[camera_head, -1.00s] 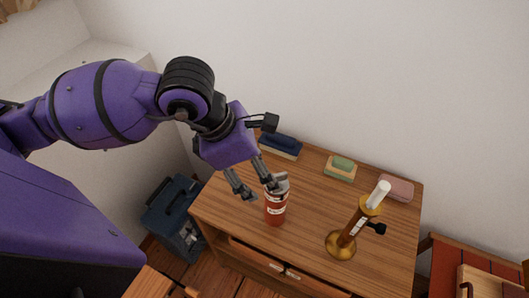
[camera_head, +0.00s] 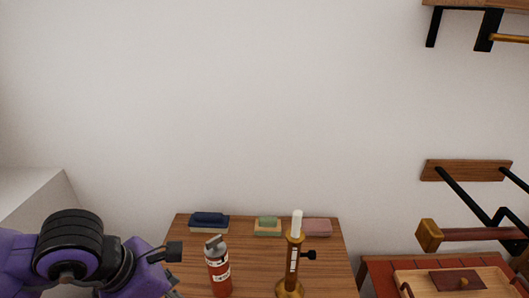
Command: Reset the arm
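My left arm comes in from the lower left, purple with black joints. Its gripper is mostly cut off at the bottom edge, left of the red can, and only a small grey part (camera_head: 172,294) shows, so its opening is hidden. The red can (camera_head: 219,276) with a grey top stands upright on the wooden table (camera_head: 255,258), apart from what shows of the gripper. My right gripper is out of the picture.
A brass candlestick with a white candle (camera_head: 297,224) stands right of the can. Behind are a dark blue block (camera_head: 209,219), a green-topped block (camera_head: 268,224) and a pink block (camera_head: 318,225). A red cabinet with a tray (camera_head: 415,286) and wall brackets (camera_head: 467,171) are at right.

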